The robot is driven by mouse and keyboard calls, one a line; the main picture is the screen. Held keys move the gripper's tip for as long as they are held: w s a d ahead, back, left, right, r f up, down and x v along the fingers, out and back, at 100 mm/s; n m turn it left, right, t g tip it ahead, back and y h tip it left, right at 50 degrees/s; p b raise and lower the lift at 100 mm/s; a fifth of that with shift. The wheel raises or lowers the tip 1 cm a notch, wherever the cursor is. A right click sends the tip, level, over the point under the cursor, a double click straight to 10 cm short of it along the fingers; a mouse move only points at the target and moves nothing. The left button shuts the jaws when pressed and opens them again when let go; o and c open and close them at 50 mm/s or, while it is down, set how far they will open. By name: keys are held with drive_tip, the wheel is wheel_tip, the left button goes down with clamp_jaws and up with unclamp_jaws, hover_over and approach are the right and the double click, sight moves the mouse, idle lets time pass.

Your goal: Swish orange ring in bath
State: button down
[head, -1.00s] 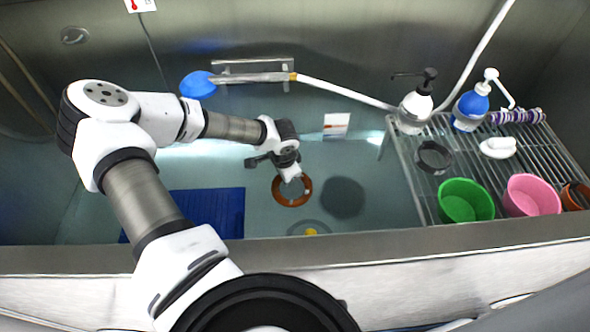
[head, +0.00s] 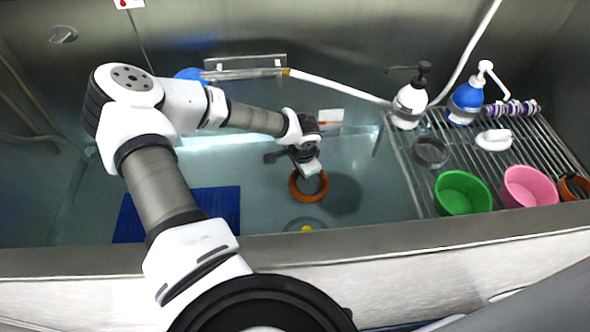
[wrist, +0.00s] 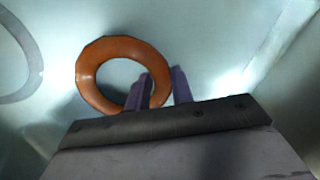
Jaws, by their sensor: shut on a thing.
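The orange ring (head: 309,197) is in the bath (head: 262,215), held at the end of my arm. It also shows in the wrist view (wrist: 93,58), with its right side between the two fingers. My gripper (wrist: 163,88) is shut on the ring's near right edge. In the head view my gripper (head: 312,172) stands over the ring and hides part of its far rim. I cannot tell whether the ring touches the bath floor or how deep any water is.
A blue mat (head: 215,207) lies left in the bath, and a yellow thing (head: 306,228) is near the front wall. The right rack (head: 408,165) holds a green bowl (head: 462,196), a pink bowl (head: 529,188) and pump bottles (head: 410,104). A sprayer (head: 243,73) is on the back wall.

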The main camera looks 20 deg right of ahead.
drive_tip(key=a, duration=0.3)
drive_tip(key=w+a+p, duration=0.1)
drive_tip(key=a, duration=0.2)
drive_tip(key=shift+w+a, duration=0.15)
drive_tip(key=shift+a, duration=0.25)
drive_tip(key=shift+s+d+b, duration=0.25)
drive_tip(key=shift+d, duration=0.9)
drive_tip(key=shift+s+d+b, duration=0.2)
drive_tip(key=shift+d+b, duration=0.1)
drive_tip(key=shift+d, duration=0.85)
drive_tip(key=shift+s+d+b, duration=0.25)
drive_tip(key=shift+d, duration=0.9)
drive_tip(key=shift+r, duration=0.1)
drive_tip(key=w+p+v, duration=0.2)
drive_tip(key=p+v, duration=0.6)
drive_tip(key=v, duration=0.3)
drive_tip(key=shift+w+d+r+p, duration=0.25)
drive_tip(key=shift+r+p, duration=0.15)
drive_tip(key=shift+r, duration=0.2)
